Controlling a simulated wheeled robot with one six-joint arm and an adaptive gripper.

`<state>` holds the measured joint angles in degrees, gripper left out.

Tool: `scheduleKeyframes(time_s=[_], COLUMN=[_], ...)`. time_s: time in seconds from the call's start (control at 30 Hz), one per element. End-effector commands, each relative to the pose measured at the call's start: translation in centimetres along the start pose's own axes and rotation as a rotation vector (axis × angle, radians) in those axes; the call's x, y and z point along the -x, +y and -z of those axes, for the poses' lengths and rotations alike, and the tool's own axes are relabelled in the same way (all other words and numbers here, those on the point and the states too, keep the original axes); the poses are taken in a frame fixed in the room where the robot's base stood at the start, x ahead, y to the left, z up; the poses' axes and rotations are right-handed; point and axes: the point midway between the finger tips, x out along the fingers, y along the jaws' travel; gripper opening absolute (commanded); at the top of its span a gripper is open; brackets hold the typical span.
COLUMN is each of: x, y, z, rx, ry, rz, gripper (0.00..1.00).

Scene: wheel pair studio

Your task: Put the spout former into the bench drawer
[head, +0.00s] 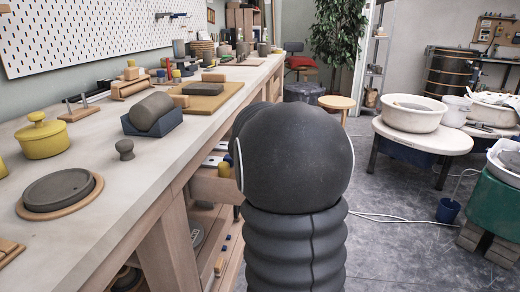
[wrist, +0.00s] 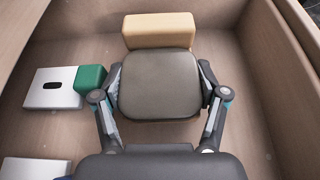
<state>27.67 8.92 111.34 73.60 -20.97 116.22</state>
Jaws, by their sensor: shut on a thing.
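The spout former (wrist: 158,92), a dark grey-brown block with rounded corners, is between the fingers of my gripper (wrist: 160,76) in the wrist view. My gripper is shut on its two sides. Both are over the inside of the bench drawer (wrist: 262,110), which has pale wooden walls and floor. I cannot tell whether the spout former touches the drawer floor. In the head view my own arm hides the gripper, the spout former and most of the drawer.
In the drawer, a pale yellow block (wrist: 158,30) lies just beyond the spout former. A green block (wrist: 90,79) and a white slotted plate (wrist: 50,88) lie at left, another white piece (wrist: 34,168) nearer. The bench top (head: 75,135) holds pots and tools.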

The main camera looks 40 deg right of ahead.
Motion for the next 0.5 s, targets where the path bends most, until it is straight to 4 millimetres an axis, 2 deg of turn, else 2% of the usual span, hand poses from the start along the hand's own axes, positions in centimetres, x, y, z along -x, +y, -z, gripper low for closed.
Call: scheduleKeyframes(time_s=[0.1, 0.47, 0.5], x=[-0.32, -0.40, -0.41], y=[0.00, -0.01, -0.01], z=[0.67, 0.86, 0.95], rx=[0.000, -0.001, 0.000], ry=[-0.004, -0.004, -0.001], rz=[0.000, 0.000, 0.000], gripper=[0.06, 0.06, 0.80])
